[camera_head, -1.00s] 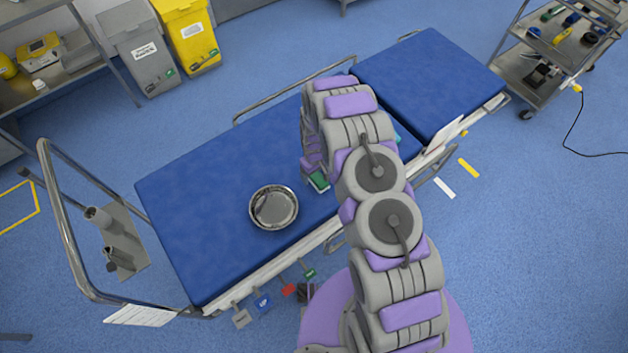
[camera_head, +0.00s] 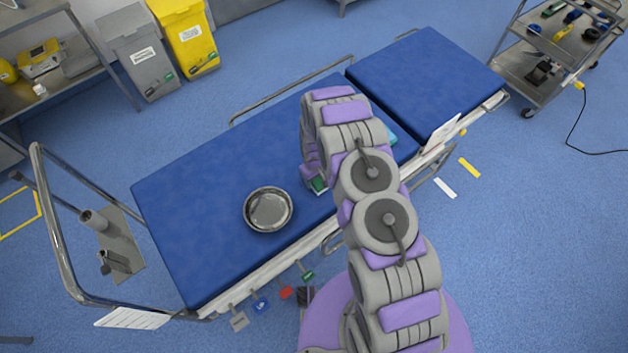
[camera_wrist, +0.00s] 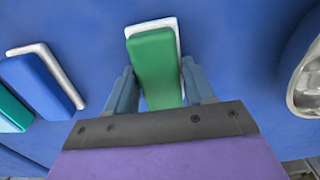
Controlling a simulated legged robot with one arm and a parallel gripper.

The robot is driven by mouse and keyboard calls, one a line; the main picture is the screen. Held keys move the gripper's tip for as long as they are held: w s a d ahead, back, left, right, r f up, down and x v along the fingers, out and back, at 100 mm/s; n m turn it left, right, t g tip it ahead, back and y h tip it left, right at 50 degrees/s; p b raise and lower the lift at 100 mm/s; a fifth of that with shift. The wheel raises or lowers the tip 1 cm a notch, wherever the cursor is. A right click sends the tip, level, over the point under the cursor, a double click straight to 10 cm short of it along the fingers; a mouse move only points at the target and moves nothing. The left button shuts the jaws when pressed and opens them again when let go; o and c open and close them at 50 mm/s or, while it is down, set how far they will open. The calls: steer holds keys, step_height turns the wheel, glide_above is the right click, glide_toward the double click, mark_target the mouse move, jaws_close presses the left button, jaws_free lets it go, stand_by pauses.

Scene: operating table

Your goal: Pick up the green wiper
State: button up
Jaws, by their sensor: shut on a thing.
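The green wiper (camera_wrist: 155,62) shows in the wrist view as a green block with a white backing. It lies between the two blue-grey fingers of my gripper (camera_wrist: 162,88), which is shut on it. The wiper is over the blue table top, and I cannot tell whether it still touches the surface. In the head view only a small green part of the wiper (camera_head: 318,184) shows beside my arm. My arm hides the fingers and most of the wiper there.
A round metal bowl (camera_head: 268,210) stands on the blue operating table (camera_head: 190,225); its rim also shows at the right of the wrist view. A blue wiper (camera_wrist: 36,85) and a teal one (camera_wrist: 12,110) lie at the left. The table's left half is mostly clear.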

steer(key=shift+a, duration=0.2)
steer(key=shift+c, duration=1.4)
steer(key=shift+a, duration=0.55)
steer(key=shift+c, duration=0.2)
steer(key=r, duration=0.2)
steer(key=d+r+p, duration=0.1)
steer(key=r, duration=0.1)
steer(key=shift+w, duration=0.1)
steer(key=s+d+p, duration=0.3)
steer(key=s+d, duration=0.7)
steer(key=d, duration=0.2)
steer(key=shift+r, duration=0.45)
